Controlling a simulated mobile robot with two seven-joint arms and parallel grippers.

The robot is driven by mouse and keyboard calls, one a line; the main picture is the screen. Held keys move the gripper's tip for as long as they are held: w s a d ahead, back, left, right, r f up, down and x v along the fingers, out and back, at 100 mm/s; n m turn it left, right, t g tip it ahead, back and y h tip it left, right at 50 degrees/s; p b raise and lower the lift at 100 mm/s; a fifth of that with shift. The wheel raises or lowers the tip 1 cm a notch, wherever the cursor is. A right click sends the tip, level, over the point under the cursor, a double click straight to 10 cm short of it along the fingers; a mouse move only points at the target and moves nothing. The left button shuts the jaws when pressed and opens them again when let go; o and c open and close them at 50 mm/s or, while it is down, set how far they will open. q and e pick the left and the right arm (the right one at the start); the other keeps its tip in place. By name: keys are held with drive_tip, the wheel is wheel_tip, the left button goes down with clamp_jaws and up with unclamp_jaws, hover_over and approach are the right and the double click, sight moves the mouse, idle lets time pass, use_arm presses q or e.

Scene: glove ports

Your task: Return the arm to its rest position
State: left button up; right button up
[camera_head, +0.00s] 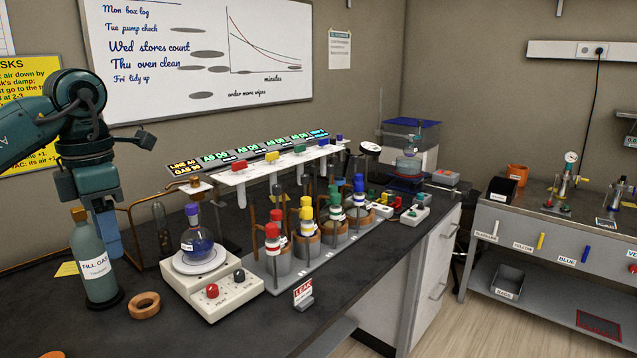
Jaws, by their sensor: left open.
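My left arm (84,130) comes in from the left, its dark teal links bent at the elbow and pointing down at the bench's left end. My left gripper (108,242) hangs low with its blue finger just right of and behind the grey-green FILL GAS bottle (96,268). The bottle stands upright and hides part of the gripper; I cannot tell if they touch. The gripper is open, and I see nothing held in it.
A cork ring (145,305) lies right of the bottle. A hotplate (213,290) with a flask (198,245) stands further right, before a rack of several coloured-cap vessels (305,235). A copper frame (135,205) rises behind the gripper. The bench front left is mostly clear.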

use_arm(q)
drive_tip(key=d+f+m+g+h, duration=0.2)
drive_tip(key=d+f+h, duration=0.3)
drive_tip(key=d+f, duration=0.6)
drive_tip(key=s+d+n+t+h, duration=0.1)
drive_tip(key=s+d+n+h, duration=0.35)
drive_tip(key=d+h, duration=0.5)
drive_tip(key=s+d+n+t+h, duration=0.25)
drive_tip(key=d+n+h, duration=0.4)
drive_tip(key=d, duration=0.55)
drive_tip(key=a+f+n+t+y+p, duration=0.1)
drive_tip(key=a+f+n+t+y, duration=0.55)
drive_tip(key=n, duration=0.65)
drive_tip(key=a+f+n+t+y, duration=0.4)
drive_tip(key=f+n+t+y, duration=0.35)
drive_tip(key=n, duration=0.55)
drive_tip(key=s+a+f+n+g+y, duration=0.1)
drive_tip(key=s+a+f+n+g, duration=0.1)
drive_tip(key=s+f, duration=0.4)
drive_tip(key=s+a+f+n+g+y, duration=0.2)
drive_tip(key=s+a+f+n+g, duration=0.1)
drive_tip(key=f, duration=0.6)
drive_tip(key=s+a+n, duration=0.1)
drive_tip(key=s+n, duration=0.1)
drive_tip(key=s, duration=0.1)
drive_tip(key=shift+s+f+y, duration=0.3)
drive_tip(key=shift+s, duration=0.1)
use_arm(e)
drive_tip(key=shift+s+d+r+h, duration=0.2)
drive_tip(key=shift+d+h, duration=0.1)
